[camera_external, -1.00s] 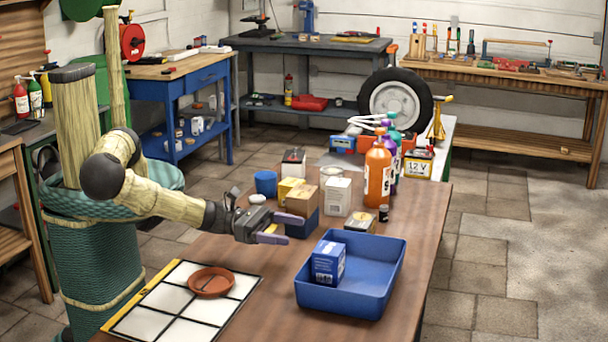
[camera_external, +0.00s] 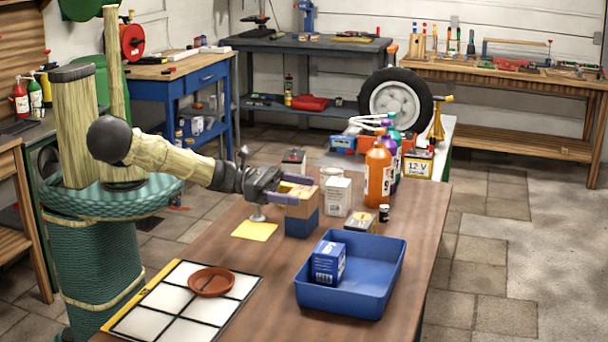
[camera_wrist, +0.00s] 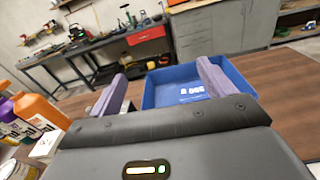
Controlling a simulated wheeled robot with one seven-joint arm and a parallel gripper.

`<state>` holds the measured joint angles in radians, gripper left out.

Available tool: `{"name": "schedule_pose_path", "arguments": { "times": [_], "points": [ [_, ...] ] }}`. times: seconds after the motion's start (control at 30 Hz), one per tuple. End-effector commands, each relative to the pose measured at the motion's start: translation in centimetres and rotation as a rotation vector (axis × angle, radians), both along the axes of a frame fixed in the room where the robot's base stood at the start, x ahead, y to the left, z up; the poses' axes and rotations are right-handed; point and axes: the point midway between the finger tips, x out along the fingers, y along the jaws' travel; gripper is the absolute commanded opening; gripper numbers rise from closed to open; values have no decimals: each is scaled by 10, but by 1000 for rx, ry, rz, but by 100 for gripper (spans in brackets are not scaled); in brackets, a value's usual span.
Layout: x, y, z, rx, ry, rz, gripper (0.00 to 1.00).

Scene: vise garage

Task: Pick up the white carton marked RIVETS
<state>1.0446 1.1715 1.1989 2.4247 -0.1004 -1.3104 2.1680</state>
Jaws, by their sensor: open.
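A white carton (camera_external: 338,196) with small print stands upright on the brown table, behind the blue tray; I cannot read RIVETS on it. My gripper (camera_external: 298,189) is open, to the left of this carton, with its purple fingers pointing right. In the picture the fingers overlap a tan box (camera_external: 300,208) on a blue base; I cannot tell whether they touch it. In the wrist view my open gripper (camera_wrist: 160,85) has nothing visibly held between its fingers. I cannot clearly make out the white carton in that view.
The blue tray (camera_external: 372,302) holds a blue box (camera_external: 328,262). Near the white carton are a small box (camera_external: 360,223), a dark jar (camera_external: 383,213) and an orange bottle (camera_external: 377,175). A grid mat (camera_external: 150,322) bears a terracotta dish (camera_external: 211,281). The table's front right is clear.

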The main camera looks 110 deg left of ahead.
Motion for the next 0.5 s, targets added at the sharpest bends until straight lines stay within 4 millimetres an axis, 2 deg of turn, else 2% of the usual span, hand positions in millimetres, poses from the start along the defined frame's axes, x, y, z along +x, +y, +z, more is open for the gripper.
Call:
{"name": "schedule_pose_path", "arguments": {
  "times": [0.27, 0.5],
  "points": [
    [3, 60, 0, 46, 61, 15, 82],
    [-12, 146, -3, 77, 160, 26, 82]
  ]
}}
